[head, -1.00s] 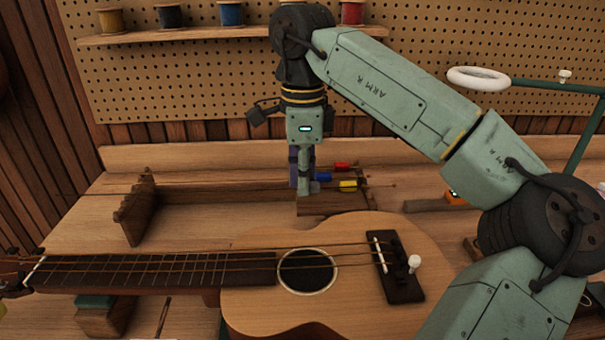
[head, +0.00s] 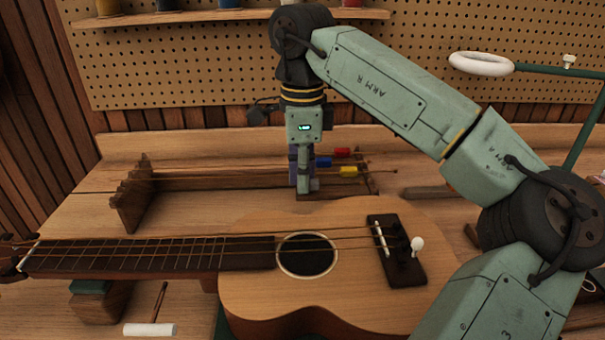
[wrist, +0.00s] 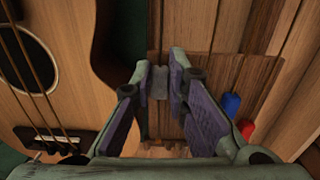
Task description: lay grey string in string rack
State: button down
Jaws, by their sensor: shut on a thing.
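My gripper (head: 303,188) points straight down at the right part of the string rack, behind the ukulele body. In the wrist view its fingers (wrist: 160,84) are shut on a small grey piece, the grey string's end (wrist: 158,85). The grey piece also shows low beside the fingers in the head view (head: 314,184). The rest of the grey string is too thin to make out. The wooden string rack (head: 134,205) has a notched left end; its right end is partly behind my gripper. Red (head: 342,152), blue (head: 323,162) and yellow (head: 349,171) string ends lie at the rack's right.
The ukulele (head: 260,290) lies across the bench just in front of the rack. A white-handled tool (head: 150,329) lies at the front left. A white ring on a green arm (head: 482,64) stands at the right. A shelf (head: 180,18) with spools hangs behind.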

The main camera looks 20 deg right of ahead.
dwell(0.3)
jog(key=c, duration=1.5)
grip_release()
jog(key=shift+o, duration=0.5)
jog(key=shift+o, duration=0.9)
jog(key=shift+r+p, duration=2.2)
jog(key=shift+r, duration=1.35)
